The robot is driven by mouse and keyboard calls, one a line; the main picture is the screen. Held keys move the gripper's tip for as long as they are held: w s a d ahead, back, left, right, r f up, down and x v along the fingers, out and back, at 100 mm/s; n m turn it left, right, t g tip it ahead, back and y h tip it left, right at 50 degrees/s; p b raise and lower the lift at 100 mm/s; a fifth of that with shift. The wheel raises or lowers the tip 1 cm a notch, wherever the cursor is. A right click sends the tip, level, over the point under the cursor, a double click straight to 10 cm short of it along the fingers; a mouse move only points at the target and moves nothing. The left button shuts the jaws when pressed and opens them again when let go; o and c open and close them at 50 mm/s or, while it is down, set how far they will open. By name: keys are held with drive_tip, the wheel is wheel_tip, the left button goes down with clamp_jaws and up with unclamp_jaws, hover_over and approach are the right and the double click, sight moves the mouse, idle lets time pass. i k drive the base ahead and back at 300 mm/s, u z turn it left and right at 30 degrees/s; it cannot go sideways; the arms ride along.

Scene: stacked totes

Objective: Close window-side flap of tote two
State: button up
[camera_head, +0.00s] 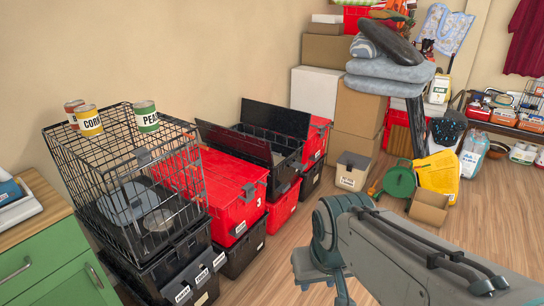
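A black open-topped tote (287,172) stands in the stacked row along the wall, with two dark flaps raised. One flap (233,143) stands up on its left side, leaning over the neighbouring red tote. The other flap (275,118) stands up on its far right side. I cannot read a number on this tote, and no window shows, so I cannot tell which flap is window-side. The red tote (235,207) left of it has a closed top and a "3" on its front.
A wire cage (95,180) with cans on top stands on black totes at the left. More red and black totes stand below and beyond. A green cabinet (50,255) is at the lower left. Boxes and a yellow bin stand at the back. Bare wooden floor lies before the row.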

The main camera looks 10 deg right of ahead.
sight(295, 124)
drive_tip(key=z, duration=0.25)
drive_tip(key=i, duration=1.35)
drive_tip(key=z, duration=0.55)
drive_tip(key=i, duration=2.55)
drive_tip(key=u, duration=0.55)
